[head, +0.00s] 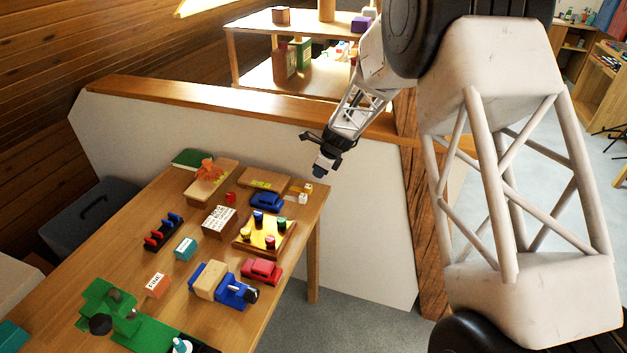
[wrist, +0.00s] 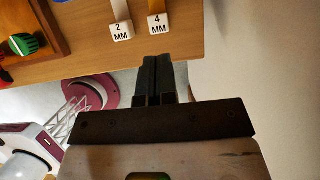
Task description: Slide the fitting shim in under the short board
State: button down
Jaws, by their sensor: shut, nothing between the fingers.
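My gripper (wrist: 158,60) is shut and empty, just off the table edge beside the tags. It also shows in the head view (head: 319,173).
A longer board (head: 222,178) bears an orange figure. A blue car (head: 267,202) and a yellow peg tray (head: 264,235) stand close to the shims. A low white wall (head: 370,215) stands behind the table. Toys and blocks cover the table's near part.

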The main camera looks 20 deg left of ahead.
jog(key=shift+v, duration=2)
jog(key=shift+d+f, duration=0.15)
jog(key=shift+d, duration=2.6)
jog(key=shift+a+f, duration=0.1)
jog(key=shift+f, duration=0.05)
jog(key=x, duration=0.9)
jog(key=shift+f, duration=0.1)
jog(key=shift+s+a+f, duration=0.1)
jog(key=shift+a, duration=0.4)
jog(key=shift+a+f, duration=0.15)
jog(key=shift+a, duration=1.45)
